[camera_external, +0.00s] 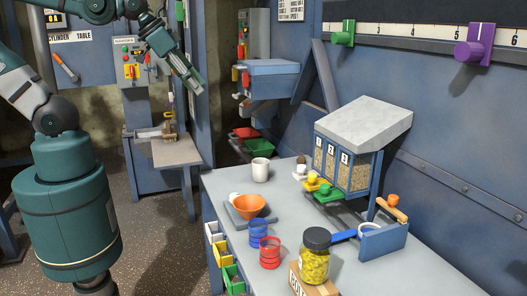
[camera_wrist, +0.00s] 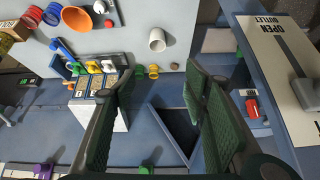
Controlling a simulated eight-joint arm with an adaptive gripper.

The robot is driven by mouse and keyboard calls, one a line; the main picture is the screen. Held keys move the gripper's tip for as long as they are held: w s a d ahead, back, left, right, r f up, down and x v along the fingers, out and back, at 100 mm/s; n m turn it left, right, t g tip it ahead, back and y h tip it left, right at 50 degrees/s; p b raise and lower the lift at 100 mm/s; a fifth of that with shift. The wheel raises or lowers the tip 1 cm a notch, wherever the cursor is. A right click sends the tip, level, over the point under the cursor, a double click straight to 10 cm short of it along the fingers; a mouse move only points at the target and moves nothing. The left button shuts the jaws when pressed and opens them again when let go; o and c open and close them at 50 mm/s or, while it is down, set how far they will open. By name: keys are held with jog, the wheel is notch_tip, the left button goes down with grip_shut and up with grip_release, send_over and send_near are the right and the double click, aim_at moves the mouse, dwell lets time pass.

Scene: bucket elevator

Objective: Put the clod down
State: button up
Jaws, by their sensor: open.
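A small brown lump that looks like the clod (camera_external: 301,160) rests on the grey workbench behind the colored knobs. It also shows in the wrist view (camera_wrist: 174,67), near a white cup (camera_wrist: 157,40). My gripper (camera_external: 196,88) is raised in the air to the left of the workbench, well away from the lump. In the wrist view my gripper (camera_wrist: 158,84) has its two green fingers spread apart. Nothing is held between them.
The workbench (camera_external: 215,185) carries an orange bowl (camera_external: 250,205), blue and red cups, a jar with yellow contents (camera_external: 315,258) and a hopper unit (camera_external: 362,130). A second table (camera_external: 178,152) stands behind. Free bench surface lies around the white cup.

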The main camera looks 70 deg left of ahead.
jog(key=shift+s+f+n, duration=0.2)
jog(key=shift+s+f, duration=0.05)
jog(key=shift+s, duration=0.5)
jog(key=shift+s+f+n, duration=0.2)
jog(key=shift+s, duration=0.5)
dwell(0.3)
